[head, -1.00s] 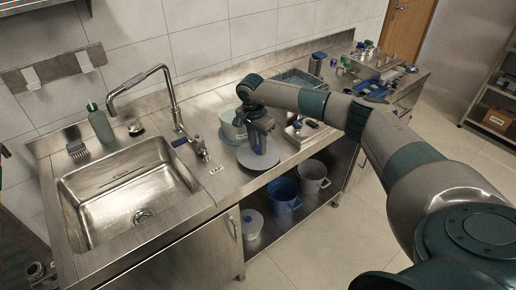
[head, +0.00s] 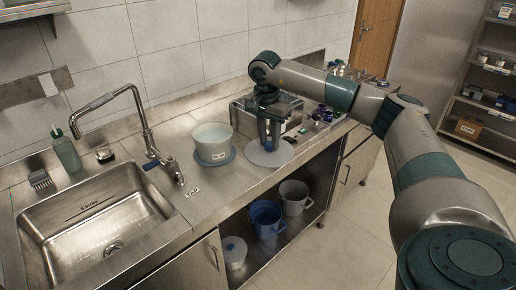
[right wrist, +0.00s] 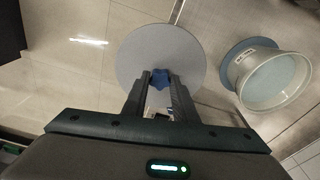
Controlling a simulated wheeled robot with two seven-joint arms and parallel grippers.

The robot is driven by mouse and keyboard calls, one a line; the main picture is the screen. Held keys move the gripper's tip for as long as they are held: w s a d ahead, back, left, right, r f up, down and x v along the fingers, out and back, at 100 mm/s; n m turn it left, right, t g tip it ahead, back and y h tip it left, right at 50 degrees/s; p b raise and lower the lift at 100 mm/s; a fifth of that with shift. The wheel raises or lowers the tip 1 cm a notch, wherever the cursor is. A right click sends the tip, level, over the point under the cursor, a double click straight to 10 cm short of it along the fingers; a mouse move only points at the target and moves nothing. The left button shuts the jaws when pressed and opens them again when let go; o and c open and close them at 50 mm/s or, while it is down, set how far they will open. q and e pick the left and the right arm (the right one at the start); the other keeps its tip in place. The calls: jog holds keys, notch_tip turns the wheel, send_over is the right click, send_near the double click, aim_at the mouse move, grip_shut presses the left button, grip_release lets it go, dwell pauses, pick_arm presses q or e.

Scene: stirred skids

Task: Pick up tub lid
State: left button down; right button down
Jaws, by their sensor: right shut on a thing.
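The tub lid (head: 262,158) is a flat grey disc with a blue knob (right wrist: 160,79) at its middle. My right gripper (head: 268,143) is shut on the knob from above. In the head view the lid is near the counter's front edge, right of the tub; the gap below it is hard to judge. The lid also shows in the right wrist view (right wrist: 160,45), beyond my right fingers (right wrist: 160,88). The pale tub (head: 212,141) stands open on a round blue mat (head: 228,160), and shows in the right wrist view (right wrist: 270,82). My left gripper is not in view.
The sink (head: 90,215) and tap (head: 148,130) are at left. A metal tray (head: 243,112) and small items stand behind my gripper. A blue bucket (head: 266,222), a grey bucket (head: 294,200) and a lidded pot (head: 234,250) are on the shelf below.

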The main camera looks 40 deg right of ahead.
jog(key=shift+s+d+r, duration=0.2)
dwell(0.5)
jog(key=s+a+f+n, duration=0.1)
jog(key=s+a+n, duration=0.15)
jog(key=a, duration=0.55)
jog(key=s+a+f+n, duration=0.15)
jog(key=a+n, duration=0.25)
jog(key=a, duration=0.5)
jog(key=s+a+f+n+t+y, duration=0.1)
jog(key=s+a+f+n, duration=0.1)
jog(key=s+a+n, duration=0.6)
jog(key=s+a, duration=0.3)
jog(key=a, duration=0.2)
jog(key=shift+s+a, duration=0.15)
jog(key=shift+a, duration=0.1)
jog(key=shift+f, duration=0.1)
